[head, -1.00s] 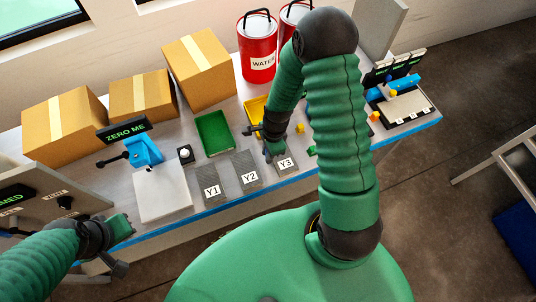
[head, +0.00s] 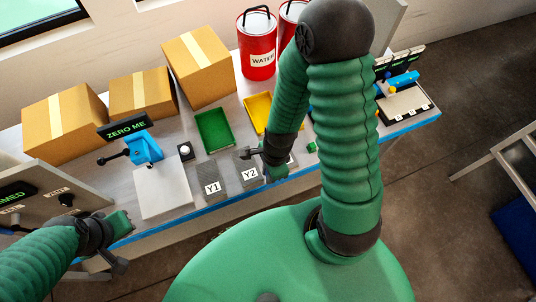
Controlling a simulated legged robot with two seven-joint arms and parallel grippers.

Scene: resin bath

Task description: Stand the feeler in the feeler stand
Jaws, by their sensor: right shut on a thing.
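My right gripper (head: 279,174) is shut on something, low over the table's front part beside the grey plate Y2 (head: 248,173). The thing between its fingers is hidden or too small to make out, so I cannot tell whether it is the feeler. I cannot pick out a feeler stand with certainty. A small black block with a white round top (head: 185,151) stands left of the green tray. My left gripper (head: 124,221) is at the table's front left, apart from the objects; its jaw opening is not clear.
Grey plate Y1 (head: 211,188), a white plate (head: 163,192), a blue device (head: 146,149), a green tray (head: 214,133) and a yellow tray (head: 257,112) fill the table's middle. Boxes (head: 198,68) and a red water bucket (head: 256,60) stand behind. My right arm hides part of the table.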

